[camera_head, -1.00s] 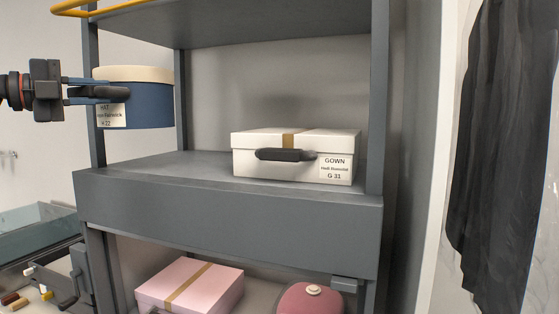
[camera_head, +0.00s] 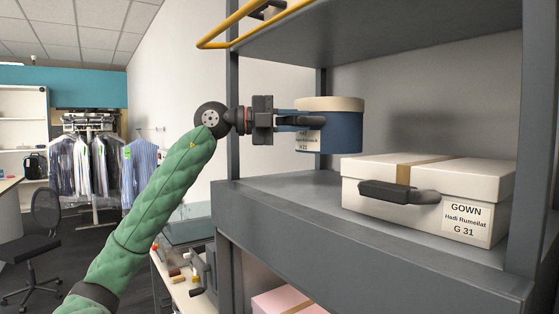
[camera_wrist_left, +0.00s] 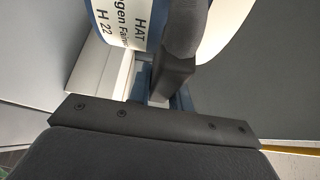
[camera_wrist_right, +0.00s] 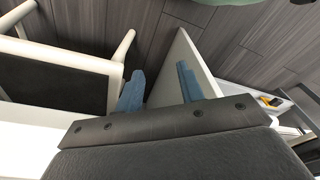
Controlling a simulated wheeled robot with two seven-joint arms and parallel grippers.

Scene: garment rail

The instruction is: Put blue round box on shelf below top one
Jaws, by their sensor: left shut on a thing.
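The blue round box (camera_head: 340,132) has a cream lid and a white label reading HAT. My left gripper (camera_head: 308,121) comes in from the left and is shut on its handle. The box is held upright above the left part of the grey shelf (camera_head: 285,190), below the top shelf (camera_head: 400,30), apart from the shelf surface. In the left wrist view the label (camera_wrist_left: 122,22) shows close up beside my fingers. My right gripper (camera_wrist_right: 158,88) shows only in the right wrist view, open and empty, with floor and furniture beyond.
A white GOWN box (camera_head: 435,190) with a dark handle fills the right of the same shelf. A grey post (camera_head: 234,110) stands at the shelf's left front, near my left wrist. A pink box (camera_head: 285,300) is on the shelf below. The shelf's left part is clear.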

